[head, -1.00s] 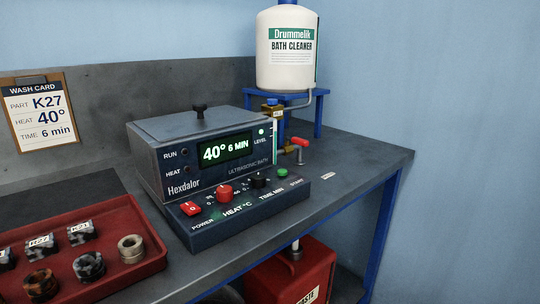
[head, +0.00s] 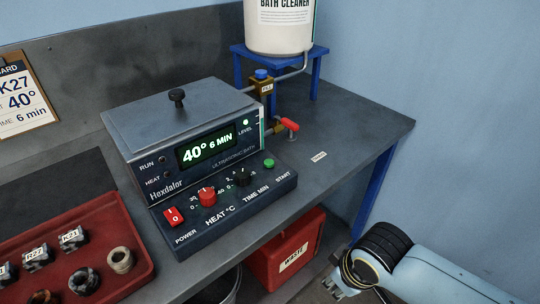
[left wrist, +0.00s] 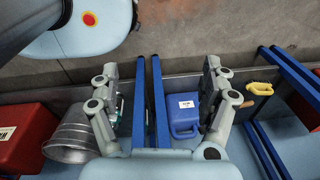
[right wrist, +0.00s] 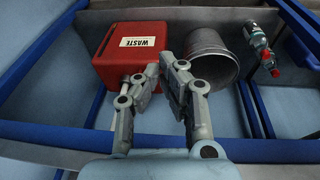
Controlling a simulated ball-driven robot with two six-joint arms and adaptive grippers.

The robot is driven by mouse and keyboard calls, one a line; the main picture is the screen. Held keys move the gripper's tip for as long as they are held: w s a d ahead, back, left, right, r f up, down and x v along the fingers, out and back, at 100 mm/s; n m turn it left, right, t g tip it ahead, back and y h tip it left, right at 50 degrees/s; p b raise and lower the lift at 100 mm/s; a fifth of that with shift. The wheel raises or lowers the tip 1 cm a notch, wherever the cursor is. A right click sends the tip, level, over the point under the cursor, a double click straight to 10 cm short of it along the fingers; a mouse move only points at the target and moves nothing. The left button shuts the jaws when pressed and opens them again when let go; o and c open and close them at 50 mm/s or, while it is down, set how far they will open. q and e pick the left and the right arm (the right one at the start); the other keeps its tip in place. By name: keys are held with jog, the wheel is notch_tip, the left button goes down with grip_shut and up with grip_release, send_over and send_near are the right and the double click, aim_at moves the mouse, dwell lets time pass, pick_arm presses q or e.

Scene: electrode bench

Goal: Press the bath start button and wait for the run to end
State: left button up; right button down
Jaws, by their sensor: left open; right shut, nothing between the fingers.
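The ultrasonic bath (head: 185,125) stands on the bench with its lid on. Its display (head: 207,149) reads 40° 6 MIN. The green start button (head: 268,163) is at the right end of the front panel, uncovered. The RUN lamp (head: 162,160) and HEAT lamp (head: 166,175) look dark; the LEVEL lamp (head: 246,122) is lit green. My right gripper (head: 336,288) is low at the right, well below and apart from the button. In the right wrist view it (right wrist: 160,72) is shut and empty. My left gripper (left wrist: 160,72) is open and empty in the left wrist view.
A red power switch (head: 173,216), red heat knob (head: 207,196) and black time knob (head: 242,177) share the panel. A red-handled tap (head: 290,124) is behind right. A red parts tray (head: 140,262) is at left. Below the bench are a waste can (head: 275,262) and a bucket (right wrist: 212,58).

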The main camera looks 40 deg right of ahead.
notch_tip(320, 180, up, 14)
jog(key=w+t+p, duration=0.1)
jog(key=w+p, duration=0.2)
jog(key=p, duration=0.1)
notch_tip(320, 180, up, 13)
jog(key=n+t+y+p, duration=0.3)
jog(key=n+t+p, duration=0.15)
jog(key=n, duration=0.65)
send_over(267, 163)
pick_arm(q)
notch_tip(267, 163, up, 9)
jog(key=shift+w+d+b, duration=0.2)
jog(key=shift+w+b, duration=0.1)
jog(key=shift+w, duration=0.15)
pick_arm(e)
jog(key=shift+t, duration=0.35)
pick_arm(q)
jog(key=shift+f, duration=0.15)
pick_arm(e)
jog(key=shift+f, duration=0.1)
notch_tip(267, 163, down, 7)
jog(key=b, duration=0.6)
jog(key=shift+s+b, duration=0.1)
jog(key=shift+b, duration=0.3)
pick_arm(q)
notch_tip(267, 163, down, 8)
jog(key=b, duration=0.1)
jog(key=shift+r, duration=0.25)
pick_arm(e)
jog(key=shift+f, duration=0.8)
